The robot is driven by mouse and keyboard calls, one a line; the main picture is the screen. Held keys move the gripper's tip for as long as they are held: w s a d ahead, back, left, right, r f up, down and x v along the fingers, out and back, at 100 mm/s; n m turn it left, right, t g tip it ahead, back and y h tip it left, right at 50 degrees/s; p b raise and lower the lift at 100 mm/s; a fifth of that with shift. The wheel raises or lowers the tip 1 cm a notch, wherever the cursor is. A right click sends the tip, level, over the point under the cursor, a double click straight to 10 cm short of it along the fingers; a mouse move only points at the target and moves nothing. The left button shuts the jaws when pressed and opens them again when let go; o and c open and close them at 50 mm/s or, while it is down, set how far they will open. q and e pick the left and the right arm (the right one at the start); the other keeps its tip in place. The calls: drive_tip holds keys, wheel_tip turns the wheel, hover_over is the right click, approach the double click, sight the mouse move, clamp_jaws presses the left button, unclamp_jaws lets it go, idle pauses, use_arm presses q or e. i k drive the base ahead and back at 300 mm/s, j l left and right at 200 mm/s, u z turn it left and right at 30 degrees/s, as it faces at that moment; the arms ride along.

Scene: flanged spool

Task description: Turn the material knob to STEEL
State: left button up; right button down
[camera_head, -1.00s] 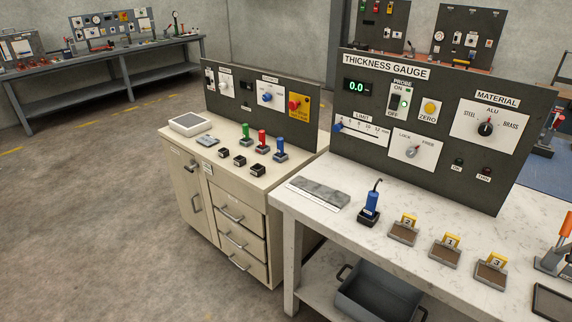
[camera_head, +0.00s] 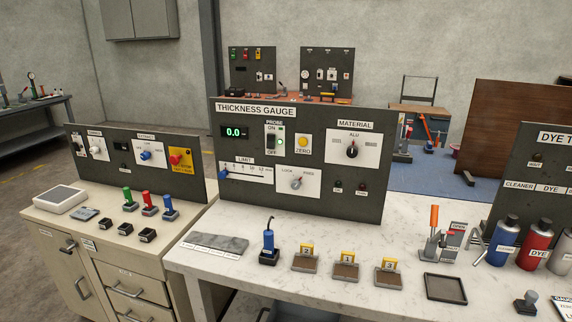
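The material knob (camera_head: 352,150) is a black round knob on a white plate at the upper right of the dark thickness gauge panel (camera_head: 300,205). The MATERIAL label (camera_head: 355,125) sits above it, with ALU printed just over the knob. In this view the words left and right of the knob are too blurred to read; in the earlier view they read STEEL on the left and BRASS on the right. The knob's pointer seems to point up, toward ALU. Neither of my grippers is in view.
A blue probe (camera_head: 269,243) and several numbered blocks stand on the white bench (camera_head: 230,275) before the panel. A black tray (camera_head: 445,288), an orange-handled clamp (camera_head: 434,230) and spray cans (camera_head: 536,243) are to the right. A beige cabinet (camera_head: 60,235) with another panel stands left.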

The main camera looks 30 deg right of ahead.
sight(352, 151)
drive_tip(key=z, duration=1.5)
drive_tip(key=i+l+z, duration=0.1)
drive_tip(key=i+z, duration=0.2)
